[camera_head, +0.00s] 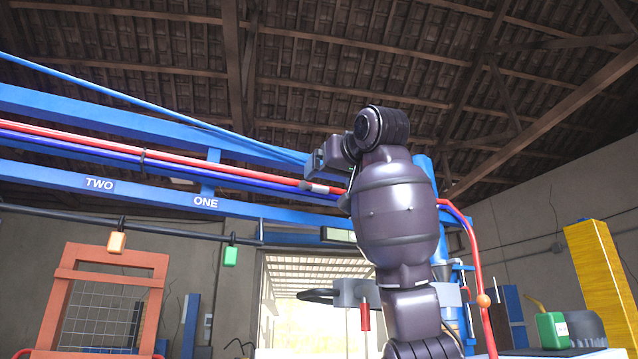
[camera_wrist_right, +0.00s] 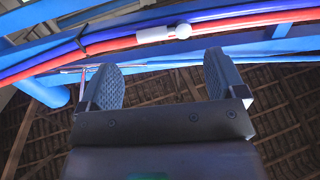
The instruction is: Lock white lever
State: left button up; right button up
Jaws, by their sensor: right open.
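The white lever (camera_wrist_right: 181,31) shows in the right wrist view as a short whitish piece with a rounded end, on the red pipe. In the head view, a small pale piece on the red pipe (camera_head: 322,188) looks like the same lever, beside my right wrist. My right gripper (camera_wrist_right: 165,78) is open and empty, its two dark ridged fingers spread wide. The lever lies beyond the fingertips, between them from side to side, with a gap. In the head view my right gripper (camera_head: 325,160) is raised by the blue beam, its fingertips unclear. My left gripper is out of view.
A blue beam (camera_head: 140,185) marked TWO and ONE runs across, with red and blue pipes along it. Orange and green boxes (camera_head: 230,256) hang from a dark rail. An orange frame (camera_head: 105,300) stands lower left, a yellow column (camera_head: 600,280) at right.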

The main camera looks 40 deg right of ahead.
aim_at(317, 189)
jog(key=p+x, duration=0.1)
jog(key=x, duration=0.4)
jog(key=shift+w+d+p, duration=0.1)
jog(key=shift+w+p, duration=0.05)
jog(key=shift+p, duration=0.15)
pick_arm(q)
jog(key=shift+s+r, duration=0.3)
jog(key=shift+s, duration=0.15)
pick_arm(e)
jog(key=shift+w+d, duration=0.2)
jog(key=shift+w, duration=0.4)
jog(key=c, duration=0.9)
